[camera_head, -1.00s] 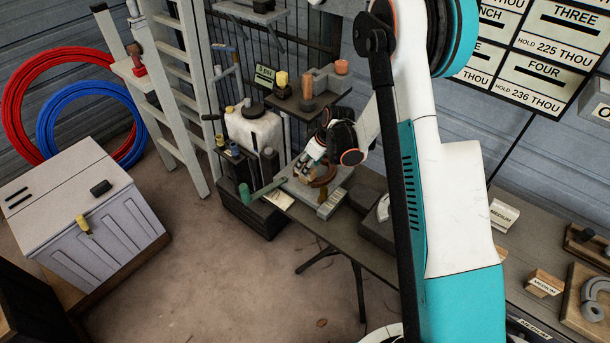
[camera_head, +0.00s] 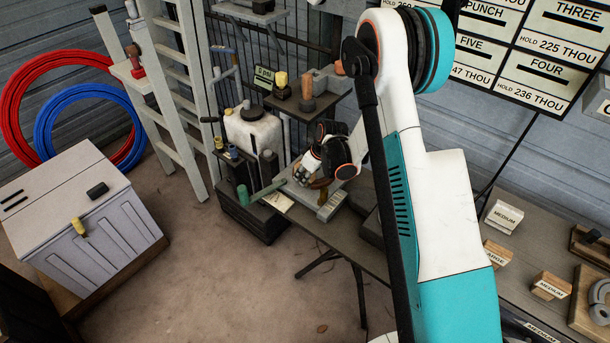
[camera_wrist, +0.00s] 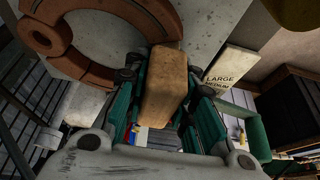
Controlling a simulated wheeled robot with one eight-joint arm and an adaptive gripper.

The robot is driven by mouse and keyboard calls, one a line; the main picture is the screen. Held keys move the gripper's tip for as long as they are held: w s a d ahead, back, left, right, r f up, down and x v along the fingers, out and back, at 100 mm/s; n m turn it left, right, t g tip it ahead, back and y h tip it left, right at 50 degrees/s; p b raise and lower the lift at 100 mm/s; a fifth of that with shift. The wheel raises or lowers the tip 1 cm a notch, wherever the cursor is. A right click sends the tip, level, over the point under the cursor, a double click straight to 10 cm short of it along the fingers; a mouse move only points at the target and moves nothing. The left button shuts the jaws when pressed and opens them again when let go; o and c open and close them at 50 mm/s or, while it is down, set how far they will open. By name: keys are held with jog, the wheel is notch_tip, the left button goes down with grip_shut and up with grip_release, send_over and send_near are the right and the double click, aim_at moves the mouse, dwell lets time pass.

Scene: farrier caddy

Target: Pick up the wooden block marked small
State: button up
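A plain wooden block (camera_wrist: 165,85) is between the two teal-and-black fingers of my gripper (camera_wrist: 163,82) in the wrist view. The fingers are close on both sides of it, but I cannot tell whether they press on it. No marking shows on the block's visible faces. In the head view my gripper (camera_head: 309,166) is low over the dark table by the far wall, beside a grey metal piece (camera_head: 331,204). The block cannot be made out clearly there.
In the wrist view, a brown ring-shaped piece (camera_wrist: 45,35) lies against a grey slab, and a LARGE label (camera_wrist: 222,72) shows at right. A white jug (camera_head: 253,132) and a shelf with cylinders (camera_head: 307,95) stand near my gripper. Blocks marked MEDIUM (camera_head: 550,286) lie on the right bench.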

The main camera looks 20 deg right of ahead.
grip_shut()
notch_tip(320, 180, up, 20)
jog(key=p, duration=0.6)
jog(key=shift+o, duration=0.9)
grip_release()
jog(key=shift+s, duration=0.1)
grip_shut()
